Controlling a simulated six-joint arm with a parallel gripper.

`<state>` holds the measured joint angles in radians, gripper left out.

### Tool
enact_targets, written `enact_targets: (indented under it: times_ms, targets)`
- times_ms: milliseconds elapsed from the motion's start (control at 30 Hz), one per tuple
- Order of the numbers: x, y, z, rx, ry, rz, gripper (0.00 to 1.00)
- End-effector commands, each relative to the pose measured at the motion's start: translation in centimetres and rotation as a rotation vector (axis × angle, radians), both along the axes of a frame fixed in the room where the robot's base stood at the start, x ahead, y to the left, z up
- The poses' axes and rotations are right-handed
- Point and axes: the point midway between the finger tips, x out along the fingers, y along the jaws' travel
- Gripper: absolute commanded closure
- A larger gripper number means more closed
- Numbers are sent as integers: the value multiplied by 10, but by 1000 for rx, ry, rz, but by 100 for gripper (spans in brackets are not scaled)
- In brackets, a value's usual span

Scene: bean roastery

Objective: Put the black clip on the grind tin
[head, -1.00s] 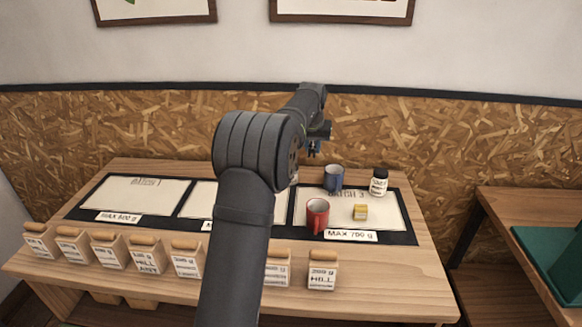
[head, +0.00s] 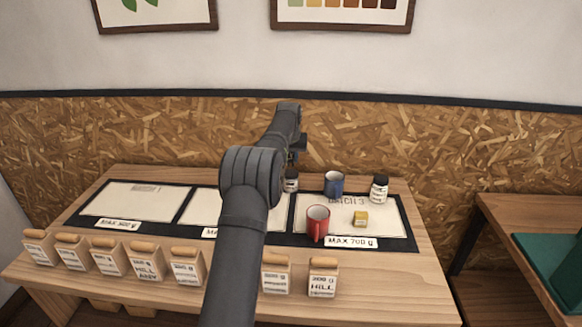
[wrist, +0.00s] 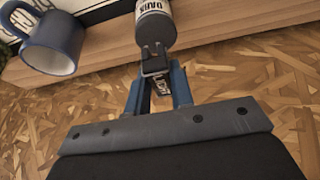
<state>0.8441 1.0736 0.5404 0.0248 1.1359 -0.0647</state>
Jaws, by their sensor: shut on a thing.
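In the wrist view my gripper (wrist: 155,85) has its two blue fingers shut on the black clip (wrist: 152,62). The clip's two prongs point away from me and overlap the near end of a labelled tin (wrist: 155,20) in the picture; I cannot tell whether they touch it. The tin has a white label with dark letters and a grey end. In the head view a small tin (head: 291,183) beside my arm, left of the blue mug, appears to be this one, partly hidden. My gripper (head: 298,148) shows small and dark above it there; the clip cannot be made out.
A blue mug (head: 334,183) stands close right of the tin, also in the wrist view (wrist: 50,42). Several wooden-topped blocks (head: 148,264) line the front edge.

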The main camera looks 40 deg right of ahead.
Motion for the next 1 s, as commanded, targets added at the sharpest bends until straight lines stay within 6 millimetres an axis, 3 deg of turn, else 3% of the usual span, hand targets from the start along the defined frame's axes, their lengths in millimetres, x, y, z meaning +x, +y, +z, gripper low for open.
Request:
enact_targets:
  times_ms: [300,667,700,767,800,1000]
  targets:
    - [0,0,-38,1,1,0,100]
    - [-1,0,-43,1,1,0,100]
    - [-1,0,-42,1,1,0,73]
    - [-1,0,-42,1,1,0,61]
    - [-1,0,-42,1,1,0,57]
    - [0,0,-42,0,0,0,57]
